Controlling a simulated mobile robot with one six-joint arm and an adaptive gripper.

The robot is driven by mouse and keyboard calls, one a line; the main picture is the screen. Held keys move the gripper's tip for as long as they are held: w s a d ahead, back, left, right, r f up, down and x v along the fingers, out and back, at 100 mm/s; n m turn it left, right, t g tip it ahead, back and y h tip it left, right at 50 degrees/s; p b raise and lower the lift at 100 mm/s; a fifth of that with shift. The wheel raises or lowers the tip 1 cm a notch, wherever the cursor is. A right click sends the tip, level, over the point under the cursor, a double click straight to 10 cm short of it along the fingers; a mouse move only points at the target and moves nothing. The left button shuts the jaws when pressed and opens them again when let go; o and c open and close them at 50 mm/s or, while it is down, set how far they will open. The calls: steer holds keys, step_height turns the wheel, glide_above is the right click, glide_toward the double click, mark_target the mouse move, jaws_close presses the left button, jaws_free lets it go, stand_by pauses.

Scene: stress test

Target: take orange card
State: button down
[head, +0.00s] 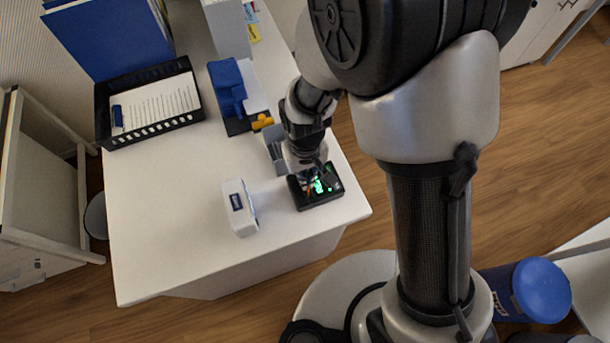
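My gripper (311,178) points down over a black box-shaped device (322,200) with a green lit display, near the front right corner of the white desk. A small orange-brown patch shows between the gripper and the device; I cannot tell whether it is the orange card. The fingers are dark, small and partly hidden against the device, so I cannot tell whether they are open or shut. No orange card is clearly visible elsewhere.
A white box (240,208) stands left of the device. Behind are a grey holder (273,151), a blue item (227,85) with a yellow-orange piece (262,122), and a black tray (150,137) with paper. The front left of the desk (155,240) is clear.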

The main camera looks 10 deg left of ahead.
steer(key=shift+r, duration=0.1)
step_height(320, 180, up, 10)
steer(key=p, duration=0.8)
stand_by(0.3)
